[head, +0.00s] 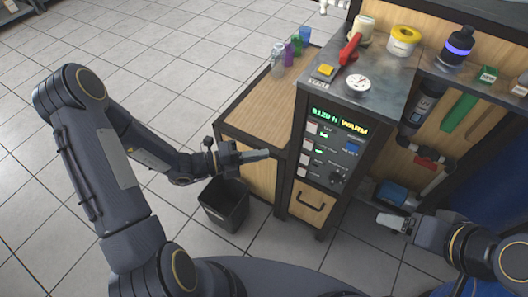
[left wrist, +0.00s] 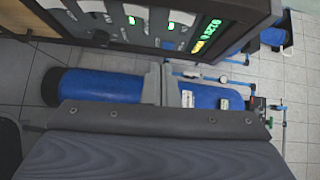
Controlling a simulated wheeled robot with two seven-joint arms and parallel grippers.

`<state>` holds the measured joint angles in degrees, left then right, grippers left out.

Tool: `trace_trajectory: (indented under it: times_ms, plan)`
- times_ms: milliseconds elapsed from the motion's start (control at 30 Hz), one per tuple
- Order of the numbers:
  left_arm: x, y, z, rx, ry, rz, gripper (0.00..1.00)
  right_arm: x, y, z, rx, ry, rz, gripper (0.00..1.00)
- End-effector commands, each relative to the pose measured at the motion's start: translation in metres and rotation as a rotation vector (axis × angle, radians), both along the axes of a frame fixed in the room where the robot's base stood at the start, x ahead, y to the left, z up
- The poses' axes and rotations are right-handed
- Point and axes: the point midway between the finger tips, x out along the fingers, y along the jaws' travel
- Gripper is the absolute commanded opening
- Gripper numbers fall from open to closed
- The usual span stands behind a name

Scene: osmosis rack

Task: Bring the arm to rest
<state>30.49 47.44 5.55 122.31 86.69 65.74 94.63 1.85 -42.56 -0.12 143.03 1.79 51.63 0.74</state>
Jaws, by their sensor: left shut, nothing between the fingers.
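My left gripper (head: 262,155) is shut and empty in the head view. It is above the black bin (head: 226,203) and in front of the low wooden cabinet (head: 262,104). In the left wrist view its closed fingers (left wrist: 171,88) show over a blue cylinder (left wrist: 100,87). My right gripper (head: 388,221) shows at the lower right of the head view, in front of the rack's lower shelf. Whether its fingers are open or shut is unclear.
The control panel (head: 334,149) reads "WARM" and also shows in the left wrist view (left wrist: 150,18). Tiled floor lies open at left.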

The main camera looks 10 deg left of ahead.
Motion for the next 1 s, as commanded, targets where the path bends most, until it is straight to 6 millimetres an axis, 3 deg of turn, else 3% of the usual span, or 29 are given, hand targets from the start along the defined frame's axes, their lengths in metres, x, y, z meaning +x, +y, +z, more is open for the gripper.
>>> trace_trajectory:
  times_ms: [400,533,667,800,1000]
  plan:
    - [0.000,0.000,0.001,0.002,-0.002,-0.001,0.00,0.000,0.000,0.000,0.000,0.000,0.000,0.72]
    - [-0.006,-0.002,0.021,0.068,-0.105,-0.052,0.00,0.000,0.000,0.007,0.000,0.000,0.000,0.72]
    - [-0.030,-0.006,0.071,0.263,-0.418,-0.209,0.00,0.000,0.000,0.021,0.000,0.000,0.000,0.72]
    - [-0.073,-0.007,0.125,0.541,-0.903,-0.461,0.00,0.000,0.000,0.040,0.000,0.000,0.000,0.72]
    - [-0.130,0.010,0.177,0.901,-1.600,-0.853,0.00,0.000,0.000,0.064,0.000,0.000,0.000,0.72]
